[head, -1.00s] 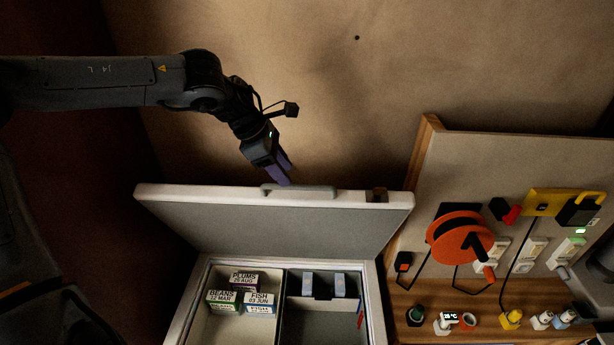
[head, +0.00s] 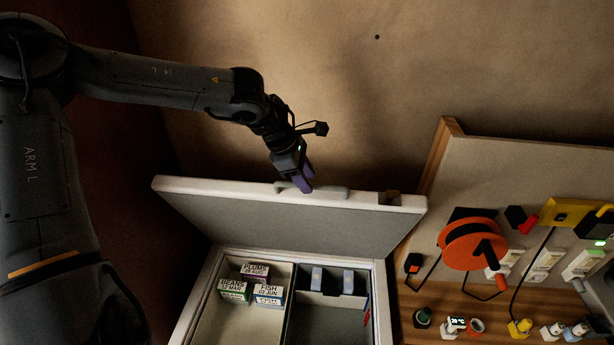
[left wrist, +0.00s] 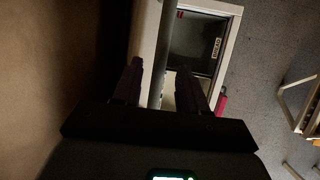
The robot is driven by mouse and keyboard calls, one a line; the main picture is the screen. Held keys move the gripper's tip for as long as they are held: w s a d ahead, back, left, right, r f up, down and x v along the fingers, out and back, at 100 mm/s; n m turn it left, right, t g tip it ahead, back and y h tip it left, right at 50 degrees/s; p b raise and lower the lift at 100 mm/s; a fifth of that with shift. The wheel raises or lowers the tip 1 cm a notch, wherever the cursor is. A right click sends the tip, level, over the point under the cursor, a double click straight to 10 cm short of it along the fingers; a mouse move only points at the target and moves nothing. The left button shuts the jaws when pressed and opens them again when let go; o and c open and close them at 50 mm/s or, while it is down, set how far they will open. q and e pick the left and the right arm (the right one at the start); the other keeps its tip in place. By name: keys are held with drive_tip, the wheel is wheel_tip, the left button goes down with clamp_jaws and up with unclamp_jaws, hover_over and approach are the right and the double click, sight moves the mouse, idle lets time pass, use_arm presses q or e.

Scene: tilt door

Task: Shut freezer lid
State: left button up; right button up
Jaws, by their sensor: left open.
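The freezer lid (head: 290,218) stands open, tilted up at the back of the freezer (head: 200,300), in the head view. A grey handle (head: 335,192) runs along its raised edge. My left gripper (head: 304,187) is open, its purple fingers pointing down at the handle and overlapping its left part; contact cannot be told. In the left wrist view the fingers (left wrist: 160,85) show on either side of the pale lid edge (left wrist: 154,40), with the open freezer beyond. My right gripper is not seen.
Labelled boxes (head: 268,295) lie inside the freezer's left compartment. The wall behind the lid is bare.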

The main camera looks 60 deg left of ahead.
use_arm(q)
drive_tip(key=shift+w+f, duration=0.25)
drive_tip(key=shift+f, duration=0.3)
drive_tip(key=shift+c, duration=0.3)
clamp_jaws()
